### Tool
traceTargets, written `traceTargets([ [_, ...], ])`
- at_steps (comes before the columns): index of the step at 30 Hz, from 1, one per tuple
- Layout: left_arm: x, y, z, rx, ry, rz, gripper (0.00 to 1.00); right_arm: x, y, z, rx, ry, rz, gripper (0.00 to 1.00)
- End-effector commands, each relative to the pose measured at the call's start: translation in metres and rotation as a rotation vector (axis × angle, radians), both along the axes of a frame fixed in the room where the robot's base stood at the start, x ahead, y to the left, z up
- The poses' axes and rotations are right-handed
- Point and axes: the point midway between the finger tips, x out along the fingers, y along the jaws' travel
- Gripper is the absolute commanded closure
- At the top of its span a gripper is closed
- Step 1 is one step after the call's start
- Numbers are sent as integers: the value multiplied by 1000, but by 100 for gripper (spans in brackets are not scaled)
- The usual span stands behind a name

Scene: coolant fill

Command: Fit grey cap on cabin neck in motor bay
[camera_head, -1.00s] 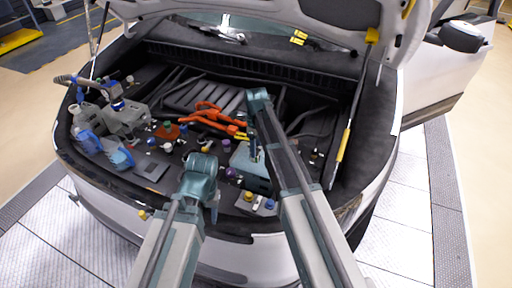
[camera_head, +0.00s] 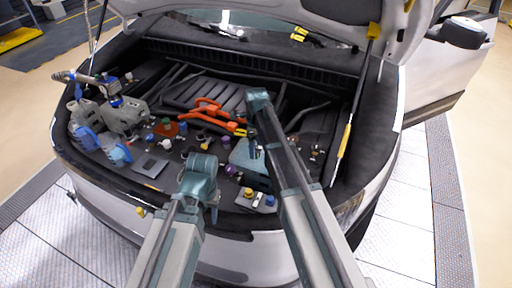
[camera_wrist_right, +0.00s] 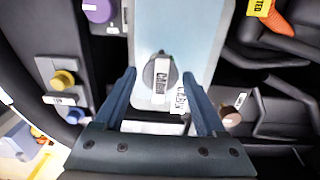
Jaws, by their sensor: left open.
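The grey cap (camera_wrist_right: 160,80), with a raised grip and a white label, shows in the right wrist view on the blue-grey tank (camera_wrist_right: 195,30) that it overlaps. A second white label lies beside it. I cannot tell whether the cap is fully seated on the neck. My right gripper (camera_wrist_right: 159,74) is open, with one finger on each side of the cap and a gap to both. In the head view my right gripper (camera_head: 254,151) points down at the tank (camera_head: 242,163). My left gripper (camera_head: 213,205) is low in front of the bay; its fingers are barely visible.
Blue-and-grey bottles (camera_head: 85,138) stand at the left of the bay. The raised hood (camera_head: 290,18) hangs above.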

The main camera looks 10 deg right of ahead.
Motion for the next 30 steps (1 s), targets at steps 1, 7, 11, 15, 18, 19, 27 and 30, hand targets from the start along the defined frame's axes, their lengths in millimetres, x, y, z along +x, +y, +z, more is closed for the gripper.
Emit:
traceTargets([
  [1, 0, 0, 0, 0, 0, 0, 52, 0, 0, 0, 0, 0, 0, 16],
  [7, 0, 0, 0, 0, 0, 0, 52, 0, 0, 0, 0, 0, 0, 12],
  [11, 0, 0, 1, 0, 0, 0, 52, 0, 0, 1, 0, 0, 0, 12],
  [15, 0, 0, 5, 0, 0, 0, 52, 0, 0, 5, 0, 0, 0, 12],
  [18, 0, 0, 12, 0, 0, 0, 52, 0, 0, 12, 0, 0, 0, 12],
  [19, 0, 0, 14, 0, 0, 0, 52, 0, 0, 14, 0, 0, 0, 12],
  [27, 0, 0, 50, 0, 0, 0, 52, 0, 0, 50, 0, 0, 0, 12],
  [30, 0, 0, 66, 0, 0, -1, 52, 0, 0, 66, 0, 0, 0, 12],
])
